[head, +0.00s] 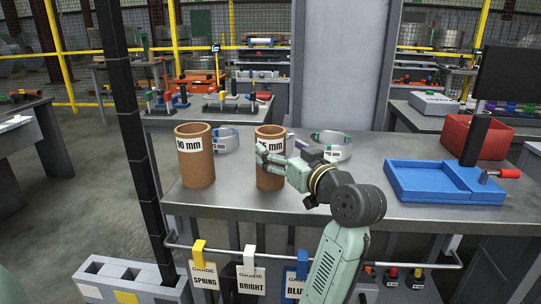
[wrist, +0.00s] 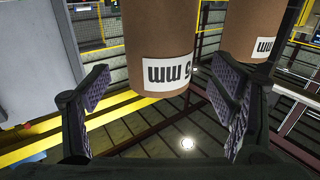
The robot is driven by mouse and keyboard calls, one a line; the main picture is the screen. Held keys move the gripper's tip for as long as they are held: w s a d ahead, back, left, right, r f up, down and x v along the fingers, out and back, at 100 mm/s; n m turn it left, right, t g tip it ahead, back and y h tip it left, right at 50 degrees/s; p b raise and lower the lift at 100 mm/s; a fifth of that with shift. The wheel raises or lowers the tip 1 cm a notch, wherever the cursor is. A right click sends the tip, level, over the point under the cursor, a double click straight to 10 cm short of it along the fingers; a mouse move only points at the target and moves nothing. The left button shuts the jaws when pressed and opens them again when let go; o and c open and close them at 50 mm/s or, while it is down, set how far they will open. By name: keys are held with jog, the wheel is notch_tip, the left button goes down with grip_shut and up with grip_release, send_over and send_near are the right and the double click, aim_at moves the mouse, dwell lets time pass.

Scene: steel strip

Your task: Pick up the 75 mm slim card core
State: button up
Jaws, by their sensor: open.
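The slim card core (head: 268,178) is a brown upright tube on the steel bench. Its white label is partly covered by my gripper in the head view and ends in "5 mm". In the wrist view this core (wrist: 150,30) appears upside down, between and beyond my fingers. My gripper (head: 268,153) is open at the core's upper part. In the wrist view, my gripper (wrist: 160,88) has a finger to each side with space between, and neither clearly touches the core. I cannot tell how far the fingers reach around it.
A wider card core (head: 197,170) with a partly readable mm label stands to the left; it shows at right in the wrist view (wrist: 240,35). Metal strip rings (head: 332,147) lie behind. A blue tray (head: 415,190) and red bin (head: 490,138) are at right. Tags hang from the front rail.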

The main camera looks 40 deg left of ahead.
jog(key=p+x, duration=0.2)
jog(key=x, duration=0.3)
jog(key=shift+r, duration=0.1)
jog(key=shift+w+a, duration=0.25)
jog(key=shift+a, duration=0.1)
jog(key=c, duration=1.3)
jog(key=shift+c, duration=0.8)
